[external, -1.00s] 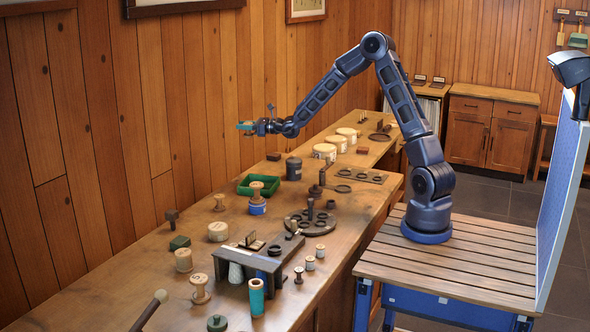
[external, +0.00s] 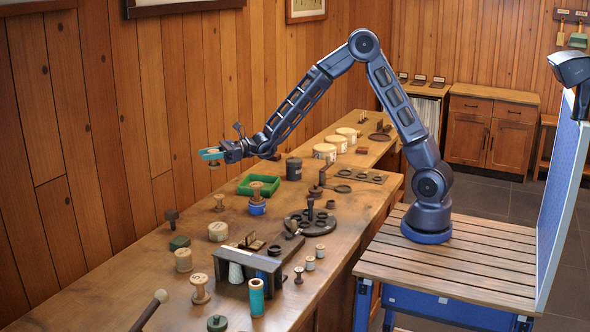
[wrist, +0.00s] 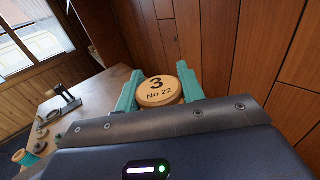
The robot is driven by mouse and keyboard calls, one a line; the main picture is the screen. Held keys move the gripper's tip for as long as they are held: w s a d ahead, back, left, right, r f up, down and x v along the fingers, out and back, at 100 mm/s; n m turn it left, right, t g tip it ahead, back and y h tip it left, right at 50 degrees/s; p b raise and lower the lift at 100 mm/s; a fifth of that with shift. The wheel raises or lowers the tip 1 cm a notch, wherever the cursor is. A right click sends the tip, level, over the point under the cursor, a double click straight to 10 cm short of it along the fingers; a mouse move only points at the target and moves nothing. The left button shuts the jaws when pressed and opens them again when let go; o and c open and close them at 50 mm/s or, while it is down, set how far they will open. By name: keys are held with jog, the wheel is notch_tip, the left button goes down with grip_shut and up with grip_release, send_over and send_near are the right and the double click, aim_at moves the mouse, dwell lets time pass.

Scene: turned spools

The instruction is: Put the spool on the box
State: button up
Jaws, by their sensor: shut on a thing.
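My gripper (external: 211,154) is shut on a pale wooden spool (external: 214,161) and holds it in the air over the far left side of the bench. In the wrist view, the spool's round top (wrist: 158,91), marked "3 No 22", sits between the two teal fingers (wrist: 160,92); its lower part is hidden. I cannot tell which one is the task's box.
Other spools (external: 200,288), a dark rack (external: 248,262) and a teal spool (external: 256,297) crowd the near bench. The plank wall (external: 110,130) rises close behind the gripper.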

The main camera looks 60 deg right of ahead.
jog(key=n+g, duration=0.1)
send_over(213, 227)
jog(key=shift+y, duration=0.4)
notch_tip(213, 227, down, 20)
jog(key=shift+s+a+r, duration=0.1)
jog(key=shift+r, duration=0.05)
jog(key=o, duration=0.9)
jog(key=shift+o, duration=0.2)
